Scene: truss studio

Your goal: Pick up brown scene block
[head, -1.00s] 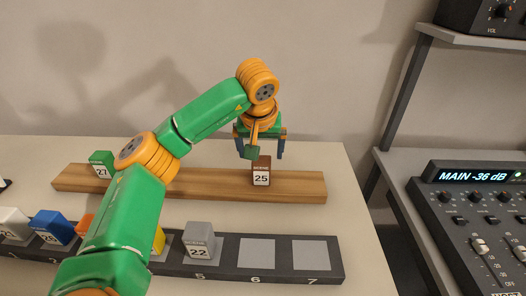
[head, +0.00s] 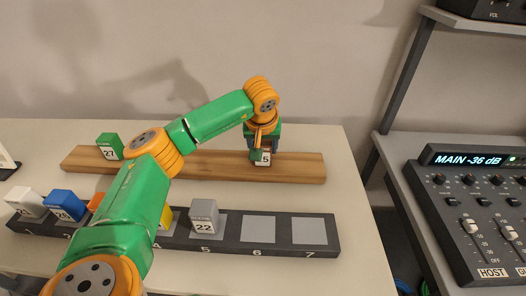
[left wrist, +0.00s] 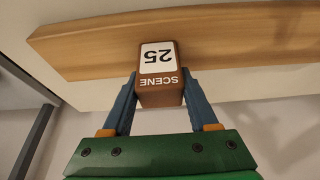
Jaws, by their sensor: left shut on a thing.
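The brown scene block (left wrist: 160,88) is labelled "SCENE 25" and shows upside down in the left wrist view, between two blue fingers. In the head view its white label (head: 262,159) shows below my gripper, and most of the block is hidden. My left gripper (head: 262,152) is over the wooden board and shut on the brown block. In the left wrist view the fingers of this gripper (left wrist: 160,92) touch the block's two sides. The block is at the wooden board (head: 300,168); I cannot tell whether it is lifted. My right gripper is not in view.
A green block (head: 110,146) labelled 27 stands on the board's left. A dark numbered rack (head: 283,247) in front holds white, blue, orange, yellow and grey (head: 204,215) blocks; slots 6 and 7 are empty. A mixing console (head: 470,215) stands at the right.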

